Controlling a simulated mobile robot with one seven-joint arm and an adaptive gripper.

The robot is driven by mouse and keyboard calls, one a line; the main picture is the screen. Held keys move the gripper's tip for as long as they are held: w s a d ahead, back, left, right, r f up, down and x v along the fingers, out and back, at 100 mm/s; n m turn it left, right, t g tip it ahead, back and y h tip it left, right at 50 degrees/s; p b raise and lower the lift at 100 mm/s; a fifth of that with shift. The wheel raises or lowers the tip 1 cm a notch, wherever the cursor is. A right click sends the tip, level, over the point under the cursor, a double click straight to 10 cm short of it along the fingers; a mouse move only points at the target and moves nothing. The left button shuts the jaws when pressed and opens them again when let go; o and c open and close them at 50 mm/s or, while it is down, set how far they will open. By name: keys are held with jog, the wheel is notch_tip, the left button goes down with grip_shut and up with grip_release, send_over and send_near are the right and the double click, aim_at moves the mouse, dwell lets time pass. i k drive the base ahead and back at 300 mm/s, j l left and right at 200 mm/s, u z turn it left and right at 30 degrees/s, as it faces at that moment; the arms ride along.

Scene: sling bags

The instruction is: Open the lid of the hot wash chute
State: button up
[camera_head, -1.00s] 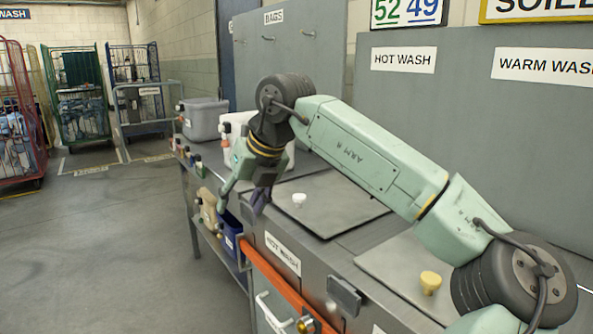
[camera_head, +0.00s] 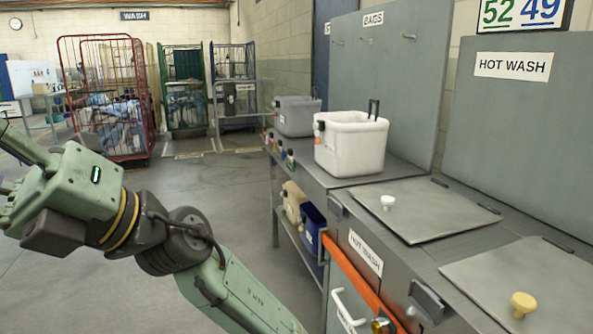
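The hot wash lid (camera_head: 435,215) is a flat grey panel with a white knob (camera_head: 388,203) near its left front corner. It lies shut, flush in the counter, with hinges along its back edge. A HOT WASH label (camera_head: 366,252) is on the counter front below it, and a HOT WASH sign (camera_head: 513,66) is on the panel behind. My gripper (camera_head: 10,166) is at the far left edge of the picture, well away from the lid over open floor. Its fingers point left and are partly cut off by the frame, so I cannot tell their opening.
A second grey lid (camera_head: 540,275) with a yellow knob (camera_head: 523,304) lies to the right. A white tub (camera_head: 352,150) and a grey tub (camera_head: 296,118) stand on the counter's far end. An orange rail (camera_head: 362,287) runs along the counter front. The floor at left is clear.

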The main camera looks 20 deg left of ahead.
aim_at(421, 210)
jog(key=i+l, duration=0.1)
jog(key=i, duration=0.4)
jog(key=i+l, duration=0.1)
jog(key=i, duration=0.35)
jog(key=j+u, duration=0.05)
